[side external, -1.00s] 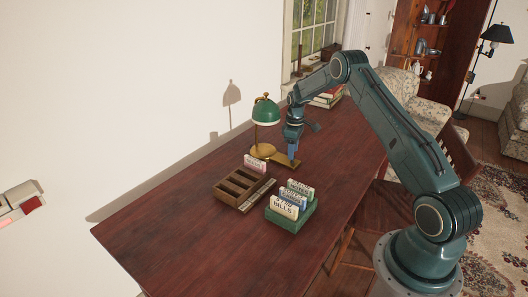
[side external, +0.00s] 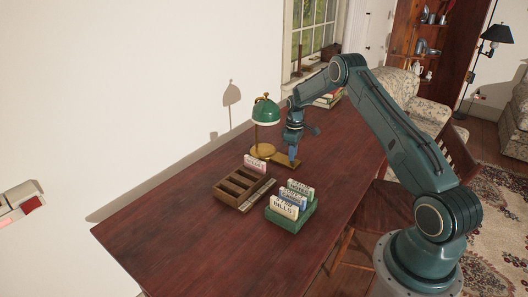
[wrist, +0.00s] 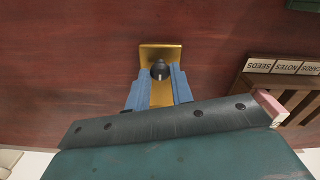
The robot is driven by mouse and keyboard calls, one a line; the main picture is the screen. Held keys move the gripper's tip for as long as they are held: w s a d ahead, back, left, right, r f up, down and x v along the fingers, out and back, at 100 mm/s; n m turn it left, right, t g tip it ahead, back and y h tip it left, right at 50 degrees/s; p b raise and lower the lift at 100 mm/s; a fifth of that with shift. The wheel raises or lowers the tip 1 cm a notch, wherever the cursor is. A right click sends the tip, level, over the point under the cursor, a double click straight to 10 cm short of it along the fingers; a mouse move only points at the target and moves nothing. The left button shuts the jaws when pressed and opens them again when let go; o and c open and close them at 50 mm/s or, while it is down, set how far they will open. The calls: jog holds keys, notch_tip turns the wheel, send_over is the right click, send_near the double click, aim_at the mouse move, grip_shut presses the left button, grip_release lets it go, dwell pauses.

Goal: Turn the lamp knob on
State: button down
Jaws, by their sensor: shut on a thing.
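The desk lamp (side external: 266,111) has a green shade and a brass stem, and stands on the dark red table near the wall. Its flat brass base plate (wrist: 147,51) reaches under my gripper in the wrist view. A dark round knob (wrist: 159,70) with a pale mark on it sits on this plate. My gripper (wrist: 159,79) points down at the plate, and its two blue fingers are shut on the knob, one on each side. In the side view my gripper (side external: 293,160) is just right of the lamp stem, and the knob is hidden there. I cannot tell whether the lamp is lit.
A wooden sorter (side external: 230,199) with one pink card stands in front of the lamp. A green box (side external: 292,224) of labelled cards stands to its right. Books (side external: 326,101) lie at the far table end. The near left tabletop is clear.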

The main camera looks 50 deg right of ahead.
jog(key=m, duration=0.8)
jog(key=shift+m, duration=0.4)
jog(key=m, duration=0.4)
jog(key=shift+m, duration=0.3)
jog(key=shift+w+m, duration=0.1)
jog(key=shift+m, duration=2.1)
jog(key=c, duration=1.2)
grip_release()
jog(key=shift+r, duration=0.1)
